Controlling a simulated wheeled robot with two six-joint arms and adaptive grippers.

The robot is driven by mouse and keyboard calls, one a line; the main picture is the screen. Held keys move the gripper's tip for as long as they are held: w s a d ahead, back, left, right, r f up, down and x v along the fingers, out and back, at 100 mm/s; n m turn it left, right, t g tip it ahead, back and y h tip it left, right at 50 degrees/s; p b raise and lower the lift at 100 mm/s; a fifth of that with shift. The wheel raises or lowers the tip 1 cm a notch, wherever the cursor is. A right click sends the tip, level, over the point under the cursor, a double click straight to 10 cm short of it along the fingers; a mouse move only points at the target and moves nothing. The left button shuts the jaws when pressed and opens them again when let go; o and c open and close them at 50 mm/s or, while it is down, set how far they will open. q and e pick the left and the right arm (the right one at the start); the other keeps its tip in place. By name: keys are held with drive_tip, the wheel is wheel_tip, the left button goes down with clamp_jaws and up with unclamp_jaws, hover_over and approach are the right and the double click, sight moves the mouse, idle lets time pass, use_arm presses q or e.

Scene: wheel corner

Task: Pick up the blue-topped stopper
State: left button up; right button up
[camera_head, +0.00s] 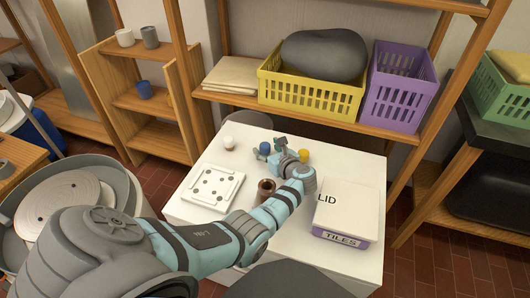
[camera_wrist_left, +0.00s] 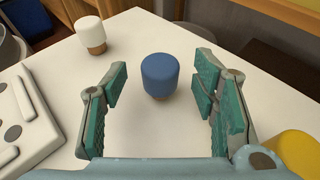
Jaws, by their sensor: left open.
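The blue-topped stopper (camera_head: 265,148) stands upright on the white table (camera_head: 342,262). In the left wrist view the blue-topped stopper (camera_wrist_left: 160,76) lies between and a little beyond my open fingers, with clear space on both sides. My left gripper (camera_head: 277,147) is open and empty, low over the table; its two green-padded fingers also show in the left wrist view (camera_wrist_left: 160,105). The stopper's lower part is mostly hidden under its blue top. My right gripper is not in view.
A white-topped stopper (camera_head: 229,143) stands left of the blue one, a yellow-topped one (camera_head: 304,155) to the right. A white plate with holes (camera_head: 212,187), a brown cup (camera_head: 266,187) and a lidded tiles box (camera_head: 345,212) are on the table. A shelf with baskets (camera_head: 312,92) stands behind.

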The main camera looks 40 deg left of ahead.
use_arm(q)
drive_tip(key=shift+w+a, duration=0.1)
drive_tip(key=shift+a, duration=0.1)
drive_tip(key=c, duration=1)
drive_tip(key=shift+c, duration=0.2)
